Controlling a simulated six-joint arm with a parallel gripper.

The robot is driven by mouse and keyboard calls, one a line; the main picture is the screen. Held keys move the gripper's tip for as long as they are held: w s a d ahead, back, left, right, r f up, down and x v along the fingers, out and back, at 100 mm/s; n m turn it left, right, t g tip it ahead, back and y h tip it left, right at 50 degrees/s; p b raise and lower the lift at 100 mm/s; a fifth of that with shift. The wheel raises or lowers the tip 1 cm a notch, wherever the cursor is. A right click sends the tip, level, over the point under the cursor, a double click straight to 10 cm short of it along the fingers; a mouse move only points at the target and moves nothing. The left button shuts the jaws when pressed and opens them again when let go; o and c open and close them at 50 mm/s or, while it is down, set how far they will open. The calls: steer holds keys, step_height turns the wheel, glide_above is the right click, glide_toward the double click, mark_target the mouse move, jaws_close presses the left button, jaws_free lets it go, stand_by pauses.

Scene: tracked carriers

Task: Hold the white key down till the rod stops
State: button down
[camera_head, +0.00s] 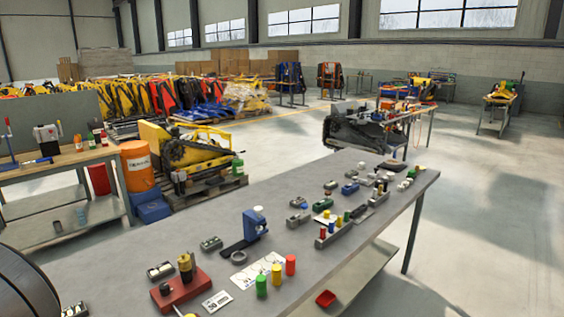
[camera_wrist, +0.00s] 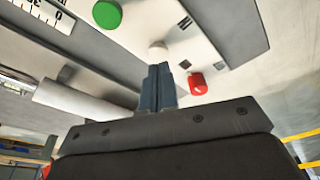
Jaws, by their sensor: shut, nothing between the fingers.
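In the wrist view, the white key (camera_wrist: 157,49) is a small round button on a pale panel (camera_wrist: 180,12). A green button (camera_wrist: 107,14) lies up and left of it, and a red button (camera_wrist: 198,84) lies down and right. My gripper (camera_wrist: 160,68) is shut and empty, its dark fingertips just in front of the white key and hiding its lower part. I cannot tell whether they touch it. A pale cylinder (camera_wrist: 85,97) lies left of the fingers; I cannot tell whether it is the rod. I do not make out the gripper or key in the head view.
A numbered scale (camera_wrist: 38,10) shows at the wrist view's upper left. In the head view, a long grey bench (camera_head: 180,258) carries a blue device (camera_head: 254,224), a red block (camera_head: 182,288), coloured cylinders (camera_head: 276,277) and many small parts. An orange drum (camera_head: 137,165) stands on the floor behind.

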steer(key=shift+f, duration=0.2)
steer(key=shift+f, duration=1)
stand_by(3.5)
steer(key=shift+r, duration=2.2)
